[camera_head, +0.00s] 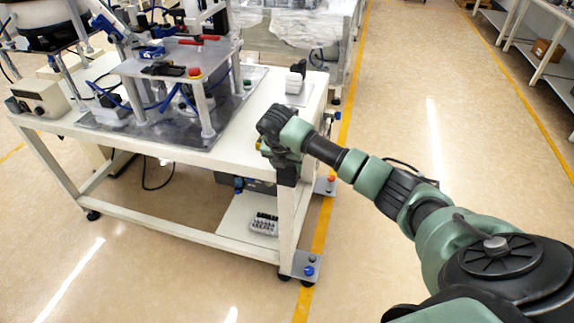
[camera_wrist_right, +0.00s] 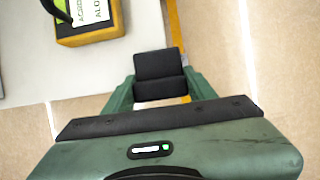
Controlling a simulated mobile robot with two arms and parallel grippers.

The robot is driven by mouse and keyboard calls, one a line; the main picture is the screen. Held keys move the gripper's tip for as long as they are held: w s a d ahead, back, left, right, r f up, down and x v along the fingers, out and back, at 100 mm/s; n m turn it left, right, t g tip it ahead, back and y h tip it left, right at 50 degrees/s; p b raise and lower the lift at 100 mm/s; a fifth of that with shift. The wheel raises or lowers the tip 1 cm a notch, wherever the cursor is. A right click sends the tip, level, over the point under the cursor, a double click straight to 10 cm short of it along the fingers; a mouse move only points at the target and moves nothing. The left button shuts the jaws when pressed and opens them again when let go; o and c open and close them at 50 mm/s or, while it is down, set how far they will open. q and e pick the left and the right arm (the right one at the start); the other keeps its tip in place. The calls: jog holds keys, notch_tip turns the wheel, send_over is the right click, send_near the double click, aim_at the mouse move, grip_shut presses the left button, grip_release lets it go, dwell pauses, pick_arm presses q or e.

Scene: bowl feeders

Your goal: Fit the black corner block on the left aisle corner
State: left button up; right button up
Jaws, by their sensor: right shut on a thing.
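My right gripper (camera_head: 285,166) is at the near right corner of the white table (camera_head: 235,155) and hides that corner in the head view. In the right wrist view, my right gripper (camera_wrist_right: 160,92) is shut on the black corner block (camera_wrist_right: 160,66), which sits between its green fingers. The block lies beside the right edge of the pale tabletop (camera_wrist_right: 85,70) in that view. I cannot tell whether it touches the table corner. My left gripper is not in view.
A yellow and black labelled box (camera_wrist_right: 90,25) is on the tabletop near the gripper. A metal rig (camera_head: 180,70) with a red button stands on the table. A low shelf holds a tray of small parts (camera_head: 264,224). The floor aisle (camera_head: 440,120) at right is clear.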

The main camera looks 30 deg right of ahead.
jog(key=o, duration=1.4)
jog(key=shift+r, duration=0.1)
jog(key=v, duration=0.7)
jog(key=shift+s+r+b, duration=0.15)
jog(key=shift+r+b, duration=0.15)
jog(key=shift+b, duration=0.1)
jog(key=shift+a, duration=0.1)
